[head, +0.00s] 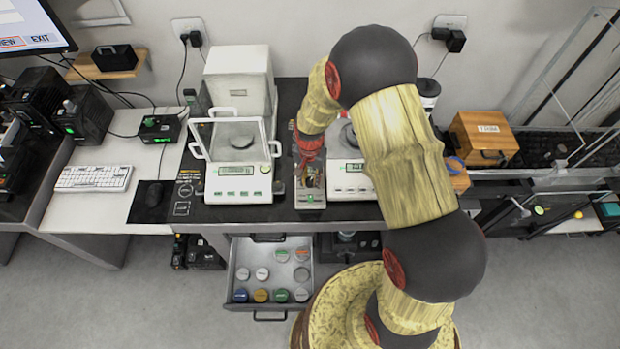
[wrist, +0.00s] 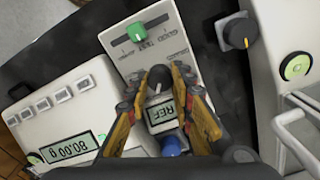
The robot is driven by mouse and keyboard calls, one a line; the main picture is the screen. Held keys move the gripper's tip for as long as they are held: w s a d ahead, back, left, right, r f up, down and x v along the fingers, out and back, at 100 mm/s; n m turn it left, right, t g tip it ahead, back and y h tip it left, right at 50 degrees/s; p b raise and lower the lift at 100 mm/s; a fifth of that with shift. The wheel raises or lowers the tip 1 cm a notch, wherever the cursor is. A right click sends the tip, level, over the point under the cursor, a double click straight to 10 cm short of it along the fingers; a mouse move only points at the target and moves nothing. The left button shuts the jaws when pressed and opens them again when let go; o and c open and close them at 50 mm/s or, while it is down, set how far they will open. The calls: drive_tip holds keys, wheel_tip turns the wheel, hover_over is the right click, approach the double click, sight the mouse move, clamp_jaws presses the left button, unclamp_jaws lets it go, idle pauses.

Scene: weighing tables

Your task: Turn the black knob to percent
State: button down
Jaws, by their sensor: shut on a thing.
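The small grey control box (head: 311,198) stands between two balances on the dark bench top in the head view. It also shows in the wrist view (wrist: 171,45), with a green switch marked TEST and a small display (wrist: 162,112) reading REF. The black knob (wrist: 158,86) sits on the box just above that display in the wrist view. My gripper (wrist: 158,74) has its fingertips closed on both sides of the black knob. In the head view my gripper is above the box, and the knob is hidden. A blue part (wrist: 173,144) shows below the display.
The left balance (head: 238,186) has its glass shield open. The right balance (head: 345,183) is partly behind my arm; a balance display in the wrist view (wrist: 70,148) reads 80.00 g. Another black knob (wrist: 241,32) shows at upper right. An open drawer (head: 270,270) holds several round containers.

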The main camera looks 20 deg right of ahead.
sight(310, 180)
idle(0.3)
drive_tip(key=c, duration=1.6)
unclamp_jaws()
drive_tip(key=shift+o, duration=0.3)
drive_tip(key=shift+r, duration=0.1)
wheel_tip(310, 180, up, 12)
